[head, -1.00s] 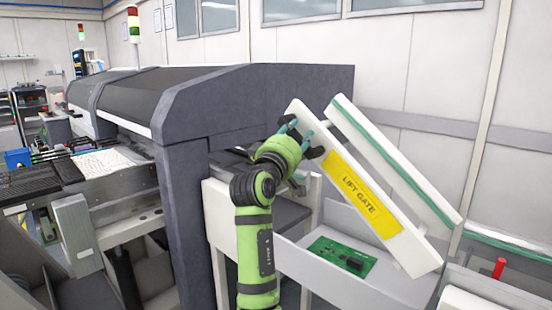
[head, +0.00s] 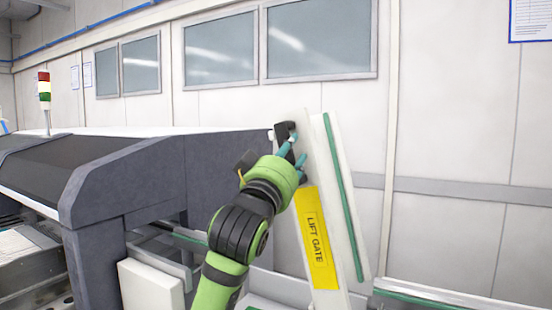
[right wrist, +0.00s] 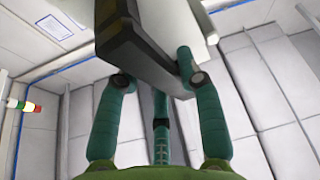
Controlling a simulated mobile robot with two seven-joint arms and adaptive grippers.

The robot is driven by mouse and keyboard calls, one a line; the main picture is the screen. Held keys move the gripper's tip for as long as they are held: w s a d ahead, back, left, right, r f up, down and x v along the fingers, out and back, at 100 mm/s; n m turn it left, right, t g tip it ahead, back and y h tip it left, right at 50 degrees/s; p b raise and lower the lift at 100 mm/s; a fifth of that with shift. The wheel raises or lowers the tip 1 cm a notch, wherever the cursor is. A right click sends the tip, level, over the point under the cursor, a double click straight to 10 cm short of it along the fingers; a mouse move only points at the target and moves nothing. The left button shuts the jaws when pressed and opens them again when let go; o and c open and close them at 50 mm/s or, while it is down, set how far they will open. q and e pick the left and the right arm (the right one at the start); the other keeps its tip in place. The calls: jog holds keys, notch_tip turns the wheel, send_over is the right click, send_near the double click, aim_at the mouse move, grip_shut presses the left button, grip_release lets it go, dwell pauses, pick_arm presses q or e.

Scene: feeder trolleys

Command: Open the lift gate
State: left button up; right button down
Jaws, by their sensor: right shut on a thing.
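The lift gate (head: 318,165) is a pair of long white bars with green edging and a yellow "LIFT GATE" label (head: 316,238). It stands steeply raised, close to upright, leaning slightly left at its top. My right gripper (head: 293,152) is at the upper left edge of the gate, shut on its dark handle (head: 281,132). In the right wrist view, the dark handle (right wrist: 140,52) lies between the teal fingers of the gripper (right wrist: 155,72). The lower end of the gate is cut off by the picture's bottom edge. My left gripper is not in view.
A grey machine (head: 150,185) with a dark hood stands left of my right arm. A signal tower (head: 44,88) rises behind it. A pale wall with windows (head: 320,42) is behind the gate. The space right of the gate looks clear.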

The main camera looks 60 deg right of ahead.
jog(key=shift+s+r, duration=0.25)
jog(key=shift+r, duration=0.05)
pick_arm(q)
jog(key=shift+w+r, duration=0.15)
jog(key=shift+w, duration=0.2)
